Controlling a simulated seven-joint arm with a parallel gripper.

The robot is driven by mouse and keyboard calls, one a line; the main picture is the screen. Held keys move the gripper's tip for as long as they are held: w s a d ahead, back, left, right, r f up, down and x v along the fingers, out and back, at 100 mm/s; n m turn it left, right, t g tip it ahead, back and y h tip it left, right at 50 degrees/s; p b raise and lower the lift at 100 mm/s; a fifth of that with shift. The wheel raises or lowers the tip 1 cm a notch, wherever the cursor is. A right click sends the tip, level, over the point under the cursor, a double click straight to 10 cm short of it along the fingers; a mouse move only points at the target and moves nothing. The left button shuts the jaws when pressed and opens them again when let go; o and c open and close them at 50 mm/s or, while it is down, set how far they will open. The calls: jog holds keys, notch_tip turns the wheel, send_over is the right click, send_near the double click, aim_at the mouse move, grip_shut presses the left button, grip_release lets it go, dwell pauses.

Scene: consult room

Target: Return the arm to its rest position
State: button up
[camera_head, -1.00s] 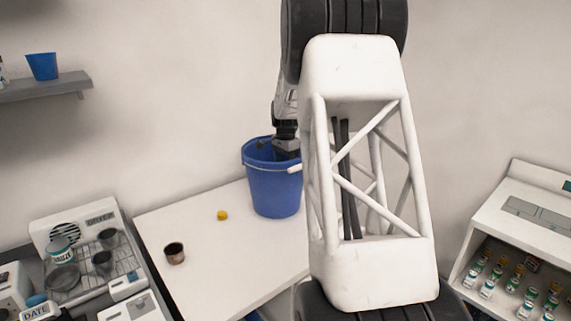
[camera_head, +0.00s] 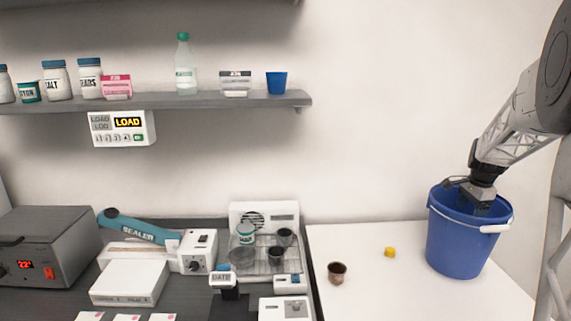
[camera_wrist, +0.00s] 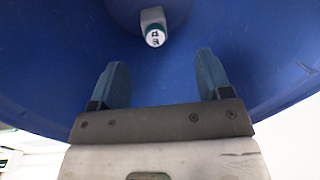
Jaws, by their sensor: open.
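My gripper (camera_head: 482,205) reaches down into the mouth of the blue bucket (camera_head: 458,248), which stands on the white table at the right. In the wrist view, my gripper (camera_wrist: 162,80) is open, its two fingers apart with nothing between them. The blue inside of the bucket (camera_wrist: 60,75) fills most of that view. My arm comes down to the bucket from the upper right in the head view.
On the white table (camera_head: 350,240) are a brown cup (camera_head: 337,272) and a yellow cap (camera_head: 390,252). A drying unit (camera_head: 264,217) with dark cups and a jar stands to the left. A shelf (camera_head: 200,102) with jars is on the wall. Wall space between shelf and bucket is free.

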jog(key=s+a+r+n+t, duration=0.25)
jog(key=s+a+r, duration=0.25)
jog(key=a+r, duration=0.5)
jog(key=s+a+r+n+t, duration=0.2)
jog(key=s+a+r+t, duration=0.3)
jog(key=a, duration=0.9)
jog(key=s+a+f+n+g, duration=0.2)
jog(key=s+a+f+n, duration=0.2)
jog(key=s, duration=0.6)
jog(key=s+a+f+n+g, duration=0.2)
jog(key=s+a+f+n, duration=0.2)
jog(key=s+a, duration=0.4)
jog(key=s+a+f+n+g, duration=0.2)
jog(key=s+a+n, duration=0.3)
jog(key=s, duration=0.8)
jog(key=shift+a+f, duration=0.9)
